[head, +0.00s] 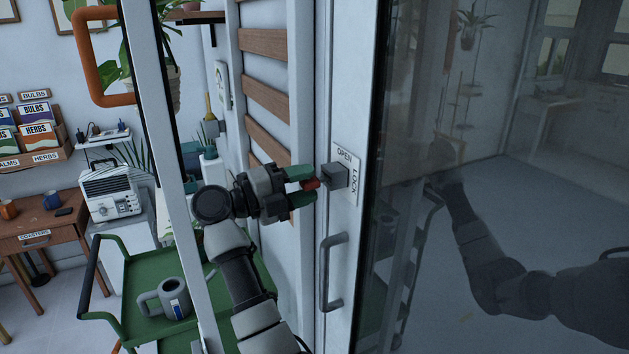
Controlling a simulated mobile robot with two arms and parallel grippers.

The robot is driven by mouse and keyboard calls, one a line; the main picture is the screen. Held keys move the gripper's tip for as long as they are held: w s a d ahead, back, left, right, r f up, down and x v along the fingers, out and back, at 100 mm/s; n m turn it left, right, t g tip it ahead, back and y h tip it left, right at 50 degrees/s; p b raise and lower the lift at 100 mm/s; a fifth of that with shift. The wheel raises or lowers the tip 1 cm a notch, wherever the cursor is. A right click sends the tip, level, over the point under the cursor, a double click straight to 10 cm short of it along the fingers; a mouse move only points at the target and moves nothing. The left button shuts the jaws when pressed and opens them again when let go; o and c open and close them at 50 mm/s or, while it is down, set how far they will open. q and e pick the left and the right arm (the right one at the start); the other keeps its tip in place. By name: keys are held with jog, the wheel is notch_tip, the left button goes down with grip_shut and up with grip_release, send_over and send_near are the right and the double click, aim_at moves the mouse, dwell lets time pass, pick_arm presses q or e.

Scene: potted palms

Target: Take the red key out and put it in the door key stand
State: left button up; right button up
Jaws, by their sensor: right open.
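The red key (311,184) sticks out from the left side of a grey lock block (340,178) on the door frame, by a plate marked OPEN and LOCK (347,158). My right gripper (301,186) has green fingertips, one above and one below the key. It is open around the key's outer end; I cannot tell whether either finger touches it. The part of the key inside the lock is hidden. My left gripper is not in view. I cannot make out a door key stand.
A glass door (480,240) fills the right and mirrors my arm. A door handle (333,270) sits below the lock. A green cart (124,325) with a grey mug (172,300) stands lower left. A white radio (110,191) and a wooden table (50,235) are farther left.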

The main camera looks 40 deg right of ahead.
grip_shut()
jog(key=shift+a, duration=0.2)
jog(key=shift+r+b+v, duration=0.1)
jog(key=shift+b+v, duration=0.1)
jog(key=shift+v, duration=0.9)
jog(key=shift+r+b+v, duration=0.15)
jog(key=shift+v, duration=0.9)
jog(key=shift+s, duration=0.15)
